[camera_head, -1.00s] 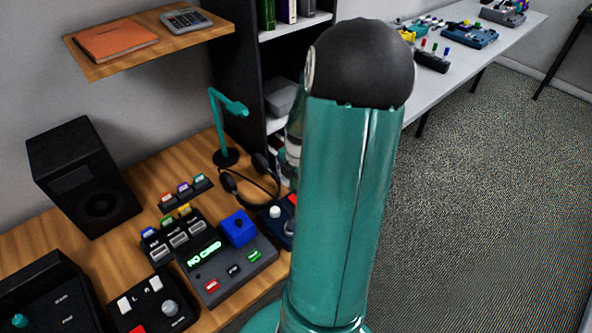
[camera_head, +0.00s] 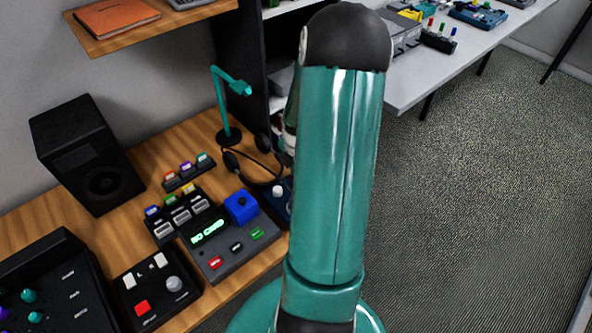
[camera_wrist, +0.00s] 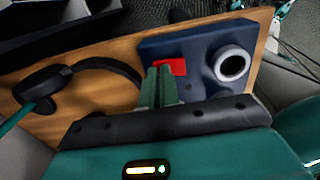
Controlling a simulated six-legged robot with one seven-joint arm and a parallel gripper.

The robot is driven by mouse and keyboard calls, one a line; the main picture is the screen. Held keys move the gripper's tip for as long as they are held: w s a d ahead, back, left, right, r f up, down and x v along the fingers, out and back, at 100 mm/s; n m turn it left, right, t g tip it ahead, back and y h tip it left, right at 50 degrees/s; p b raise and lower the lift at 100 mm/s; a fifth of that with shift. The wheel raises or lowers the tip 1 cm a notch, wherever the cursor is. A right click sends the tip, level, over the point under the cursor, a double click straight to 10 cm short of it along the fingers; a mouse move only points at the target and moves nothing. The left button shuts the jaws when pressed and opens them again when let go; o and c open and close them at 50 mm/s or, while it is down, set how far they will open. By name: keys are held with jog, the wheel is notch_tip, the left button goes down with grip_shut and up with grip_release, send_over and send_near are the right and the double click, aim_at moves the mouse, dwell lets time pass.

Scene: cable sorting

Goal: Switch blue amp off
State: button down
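The blue amp (camera_wrist: 205,50) is a dark blue box with a red switch (camera_wrist: 178,67) and a round grey-white knob (camera_wrist: 231,64) on its face. In the head view, the amp (camera_head: 283,208) is mostly hidden behind my arm, with its pale knob showing. In the wrist view, my gripper (camera_wrist: 160,70) has its two green fingers close together with nothing seen between them. The fingertips overlap the left part of the red switch in this view. I cannot tell whether they touch it. My gripper is hidden in the head view.
Black headphones (camera_wrist: 45,88) lie beside the amp; a teal lamp (camera_head: 229,100) stands behind. A grey console (camera_head: 238,245) with a blue block, a black box with a red button (camera_head: 142,307) and a black speaker (camera_head: 88,155) share the wooden desk.

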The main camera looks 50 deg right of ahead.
jog(key=shift+s+a+f, duration=0.2)
jog(key=shift+s+f, duration=0.15)
jog(key=shift+s+a+r, duration=0.1)
jog(key=shift+s, duration=0.7)
jog(key=shift+w+r, duration=0.1)
jog(key=shift+r, duration=0.2)
notch_tip(320, 180, up, 14)
jog(key=shift+s+f, duration=0.2)
